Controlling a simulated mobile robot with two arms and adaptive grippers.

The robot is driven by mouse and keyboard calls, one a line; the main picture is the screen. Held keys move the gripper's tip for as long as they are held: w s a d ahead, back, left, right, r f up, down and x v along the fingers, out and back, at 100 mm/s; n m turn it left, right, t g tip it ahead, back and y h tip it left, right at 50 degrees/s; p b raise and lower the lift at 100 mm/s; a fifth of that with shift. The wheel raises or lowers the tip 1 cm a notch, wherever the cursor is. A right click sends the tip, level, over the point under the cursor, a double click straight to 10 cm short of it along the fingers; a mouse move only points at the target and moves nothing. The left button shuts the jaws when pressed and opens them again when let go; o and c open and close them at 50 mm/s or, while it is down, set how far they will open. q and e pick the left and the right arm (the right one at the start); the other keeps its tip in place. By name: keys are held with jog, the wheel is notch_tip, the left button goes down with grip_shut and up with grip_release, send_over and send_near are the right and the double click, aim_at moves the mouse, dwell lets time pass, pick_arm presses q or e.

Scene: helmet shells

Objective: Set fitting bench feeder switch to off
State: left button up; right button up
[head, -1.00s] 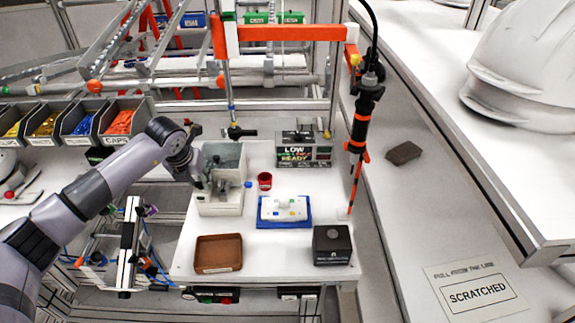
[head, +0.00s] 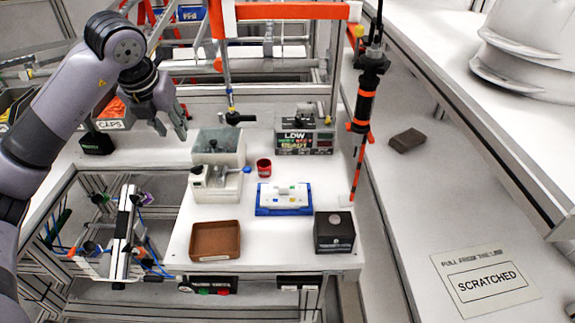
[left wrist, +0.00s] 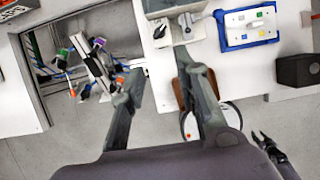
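The fitting bench feeder, a pale box with an open grey hopper (head: 219,147), stands at the back left of the white bench. The feeder's lower part (left wrist: 180,12) shows at the top of the left wrist view. My left gripper (head: 173,130) is open and empty, above and left of the feeder, touching nothing; its spread fingers (left wrist: 159,66) show in the left wrist view. A dark two-pronged shape (left wrist: 270,146) seems to be my right gripper.
A red cup (head: 264,167), a blue tray (head: 284,210) with a white piece, a brown tray (head: 215,240) and a black box (head: 334,233) share the bench. A lit display box (head: 305,141) stands behind. A tool hangs (head: 364,105) at the right.

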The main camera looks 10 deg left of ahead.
pick_arm(q)
jog(key=s+d+f+m+h, duration=0.1)
jog(key=d+h, duration=0.4)
jog(key=d, duration=0.7)
jog(key=s+d+f+m+h, duration=0.1)
jog(key=d+h, duration=0.5)
jog(key=d, duration=0.7)
jog(key=f+m, duration=0.1)
jog(key=m, duration=0.1)
jog(key=shift+d+m, duration=0.15)
jog(key=shift+m, duration=0.15)
